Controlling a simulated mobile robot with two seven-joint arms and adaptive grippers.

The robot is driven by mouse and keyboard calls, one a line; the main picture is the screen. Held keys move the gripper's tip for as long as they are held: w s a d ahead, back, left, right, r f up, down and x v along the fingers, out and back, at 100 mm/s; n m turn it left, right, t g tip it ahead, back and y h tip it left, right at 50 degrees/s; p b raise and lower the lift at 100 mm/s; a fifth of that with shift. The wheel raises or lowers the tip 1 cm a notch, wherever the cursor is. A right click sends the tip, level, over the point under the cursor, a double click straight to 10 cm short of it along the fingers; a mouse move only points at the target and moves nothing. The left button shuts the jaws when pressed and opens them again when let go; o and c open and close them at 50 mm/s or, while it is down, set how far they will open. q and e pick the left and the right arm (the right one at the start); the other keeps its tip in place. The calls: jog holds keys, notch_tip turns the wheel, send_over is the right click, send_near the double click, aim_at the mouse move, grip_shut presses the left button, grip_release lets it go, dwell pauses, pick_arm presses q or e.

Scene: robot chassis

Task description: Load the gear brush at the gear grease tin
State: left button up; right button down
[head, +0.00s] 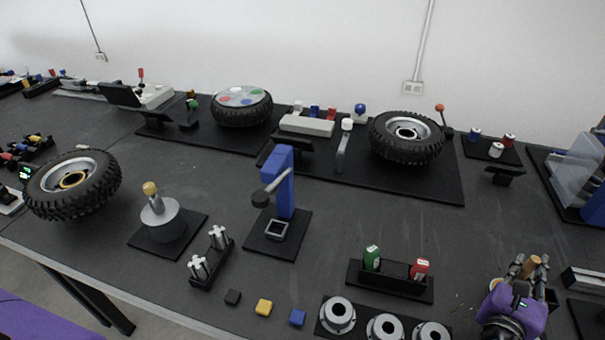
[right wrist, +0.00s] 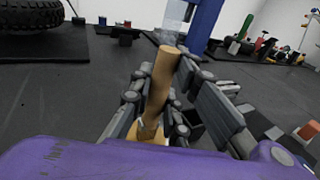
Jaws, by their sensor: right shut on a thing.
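My right gripper (head: 526,268) is at the lower right of the head view, low over the table. It is shut on a light-brown wooden handle, which I take to be the gear brush (head: 534,263). In the right wrist view the brush handle (right wrist: 162,80) stands between the fingers of my right gripper (right wrist: 158,100), slightly tilted. The brush's lower end is hidden by the fingers. A tan patch shows at the handle's foot; I cannot tell what it is. I cannot make out the gear grease tin for certain. My left gripper is not in view.
Several metal rings (head: 337,315) lie at the front edge. A blue press (head: 284,182) stands mid-table.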

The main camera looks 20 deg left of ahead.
aim_at(534, 263)
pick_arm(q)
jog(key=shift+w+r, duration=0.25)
pick_arm(e)
jog(key=shift+s+f, duration=0.1)
jog(key=shift+f, duration=0.2)
dwell(0.9)
notch_tip(534, 263, up, 3)
jog(key=p, duration=0.3)
jog(key=shift+r, duration=0.2)
jog(key=shift+r+p, duration=0.3)
jog(key=shift+r, duration=0.1)
jog(key=shift+r+p, duration=0.6)
jog(key=shift+r, duration=0.15)
jog(key=shift+r+p, duration=0.55)
jog(key=shift+r, duration=0.1)
jog(key=shift+r+p, duration=0.4)
jog(key=shift+r, duration=0.05)
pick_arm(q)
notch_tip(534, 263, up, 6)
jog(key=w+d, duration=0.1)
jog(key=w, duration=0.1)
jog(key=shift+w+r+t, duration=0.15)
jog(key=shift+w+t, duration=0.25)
pick_arm(e)
jog(key=shift+f, duration=0.3)
